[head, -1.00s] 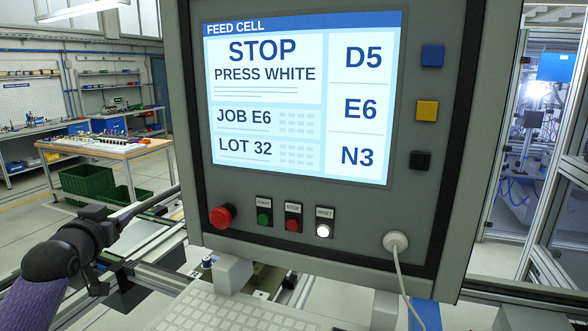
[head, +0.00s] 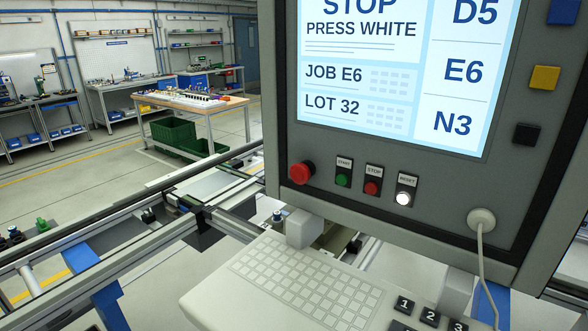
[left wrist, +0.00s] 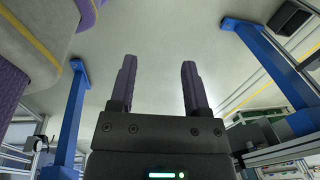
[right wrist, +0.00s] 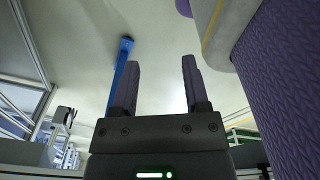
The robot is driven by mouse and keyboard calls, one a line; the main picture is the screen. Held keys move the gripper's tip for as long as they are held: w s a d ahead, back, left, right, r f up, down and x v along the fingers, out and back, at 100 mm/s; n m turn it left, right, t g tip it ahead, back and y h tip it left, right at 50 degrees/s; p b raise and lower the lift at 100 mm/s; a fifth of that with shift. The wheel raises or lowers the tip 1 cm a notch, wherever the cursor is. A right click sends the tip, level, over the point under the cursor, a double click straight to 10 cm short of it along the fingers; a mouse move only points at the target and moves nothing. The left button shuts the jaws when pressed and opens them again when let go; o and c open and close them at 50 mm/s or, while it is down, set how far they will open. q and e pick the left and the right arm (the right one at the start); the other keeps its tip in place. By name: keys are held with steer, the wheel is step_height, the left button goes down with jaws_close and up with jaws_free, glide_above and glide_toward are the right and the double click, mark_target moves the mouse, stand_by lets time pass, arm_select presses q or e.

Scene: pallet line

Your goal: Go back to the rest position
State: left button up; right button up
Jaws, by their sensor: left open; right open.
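My left gripper (left wrist: 158,85) is open in the left wrist view, with nothing between its two purple fingers. My right gripper (right wrist: 160,85) is open and empty in the right wrist view, its fingers apart over bare floor. Neither gripper shows in the head view. The control panel (head: 440,190) stands in front of me in the head view. Its screen (head: 390,75) reads "PRESS WHITE", "JOB E6" and "LOT 32". The white reset button (head: 403,198) looks lit. Both grippers are clear of the panel as far as the wrist views show.
A keyboard shelf (head: 210,300) juts out below the panel. Metal frame rails (head: 150,250) run along the left. Blue posts (left wrist: 72,115) stand beside my left gripper, and another blue post (right wrist: 120,75) stands near the right one. A workbench (head: 195,101) and green crates (head: 172,137) are farther back.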

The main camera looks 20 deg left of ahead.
arm_select(q)
steer(key=d+f+h+b, duration=0.1)
steer(key=d+f+h, duration=0.1)
steer(key=d, duration=0.8)
step_height(320, 180, down, 16)
steer(key=s+a+b, duration=0.1)
steer(key=b, duration=1.5)
steer(key=shift+s+a+f+n, duration=0.15)
steer(key=shift+s+a+n, duration=0.15)
